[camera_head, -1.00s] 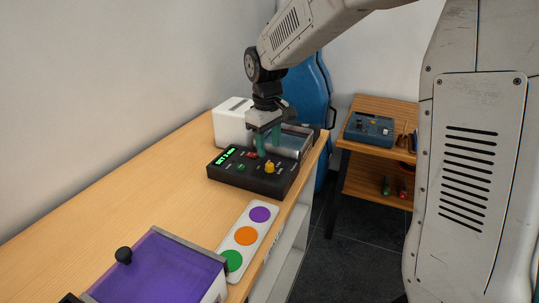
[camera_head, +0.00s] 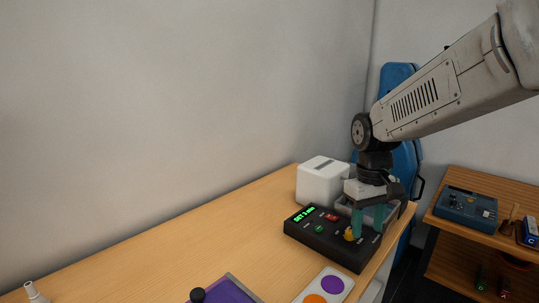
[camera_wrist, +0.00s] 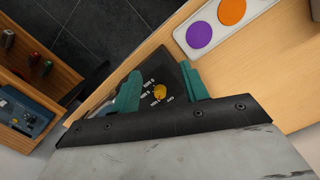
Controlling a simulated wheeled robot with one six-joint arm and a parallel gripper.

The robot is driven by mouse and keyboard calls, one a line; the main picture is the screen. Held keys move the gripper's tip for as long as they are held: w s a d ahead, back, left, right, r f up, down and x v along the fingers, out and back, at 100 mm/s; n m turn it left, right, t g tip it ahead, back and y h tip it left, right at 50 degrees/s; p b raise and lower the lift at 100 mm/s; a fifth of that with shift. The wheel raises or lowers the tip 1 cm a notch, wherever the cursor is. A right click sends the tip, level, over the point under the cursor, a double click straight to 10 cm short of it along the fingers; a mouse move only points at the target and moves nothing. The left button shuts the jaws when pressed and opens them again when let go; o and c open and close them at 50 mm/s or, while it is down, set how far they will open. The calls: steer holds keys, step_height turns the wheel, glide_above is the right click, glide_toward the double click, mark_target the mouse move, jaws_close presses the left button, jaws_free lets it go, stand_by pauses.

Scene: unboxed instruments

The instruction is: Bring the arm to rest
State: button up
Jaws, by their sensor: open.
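My gripper (camera_head: 368,222) points down over the right part of a black control box (camera_head: 322,240) on the wooden table. Its two teal fingers are apart. In the wrist view the gripper (camera_wrist: 160,92) is open, with a yellow knob (camera_wrist: 160,91) showing between the fingers and nothing held. The knob also shows in the head view (camera_head: 350,234), beside the fingers. The box has a lit green display (camera_head: 304,214), a red button (camera_head: 332,217) and a green button (camera_head: 319,229). I cannot tell whether the fingers touch the box.
A card with coloured dots (camera_head: 341,283) and a purple-lidded box (camera_head: 232,290) lie nearer. A wooden shelf (camera_head: 455,245) holds a blue device (camera_head: 466,207). The table's left middle is clear.

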steer(key=s+d+r+m+t, duration=0.1)
steer(key=s+r, duration=0.1)
steer(key=s, duration=1)
steer(key=s+d+r+m+t, duration=0.1)
steer(key=s+d+r+m, duration=0.1)
steer(key=s, duration=1)
steer(key=shift+r+m, duration=0.2)
steer(key=shift+m, duration=0.1)
